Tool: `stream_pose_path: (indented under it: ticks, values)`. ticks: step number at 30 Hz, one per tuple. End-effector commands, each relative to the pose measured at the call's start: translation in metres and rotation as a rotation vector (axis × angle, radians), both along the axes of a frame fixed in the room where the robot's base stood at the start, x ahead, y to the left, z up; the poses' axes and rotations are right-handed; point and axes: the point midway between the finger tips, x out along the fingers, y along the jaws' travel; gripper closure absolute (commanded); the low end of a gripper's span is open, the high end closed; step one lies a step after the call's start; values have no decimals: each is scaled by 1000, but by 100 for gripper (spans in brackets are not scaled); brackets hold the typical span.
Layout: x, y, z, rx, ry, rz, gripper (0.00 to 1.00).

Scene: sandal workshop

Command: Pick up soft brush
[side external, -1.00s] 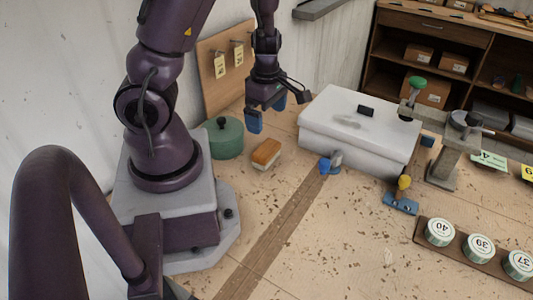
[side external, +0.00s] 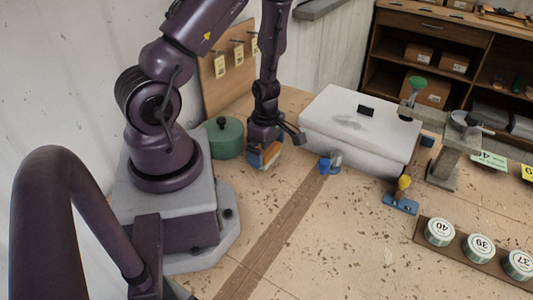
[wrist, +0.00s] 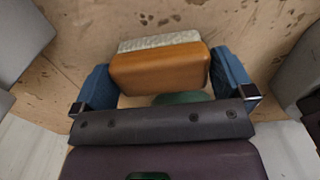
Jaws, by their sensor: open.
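The soft brush, an orange-brown wooden block (side external: 271,154) with a pale bristle side, lies on the workbench. In the wrist view the brush (wrist: 160,70) sits between the two blue fingers, its pale bristles along the far edge. My gripper (side external: 265,158) is low over it, with fingers open at either end. In the wrist view my gripper (wrist: 163,80) shows a narrow gap between each finger and the brush. In the side view my gripper partly hides the brush.
A green lidded pot (side external: 225,137) stands close to the left of my gripper. A white box (side external: 355,125) stands to the right, with a small blue object (side external: 330,163) at its near corner. The bench in front is mostly clear.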

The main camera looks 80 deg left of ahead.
Motion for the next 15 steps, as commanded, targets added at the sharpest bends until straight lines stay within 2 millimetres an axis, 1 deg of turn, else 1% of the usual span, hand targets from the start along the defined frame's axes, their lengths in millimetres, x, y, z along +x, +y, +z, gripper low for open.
stream_pose_path:
  ticks: [3,9,11,12,13,14,15]
  values:
    - [0,0,-3,-1,1,1,0]
    - [0,0,-3,0,0,0,0]
    - [0,0,-3,-1,1,0,14]
    - [0,0,-3,-1,1,0,23]
    - [0,0,-3,-1,1,0,30]
    - [0,0,-3,-1,1,0,33]
    - [0,0,-3,0,0,0,33]
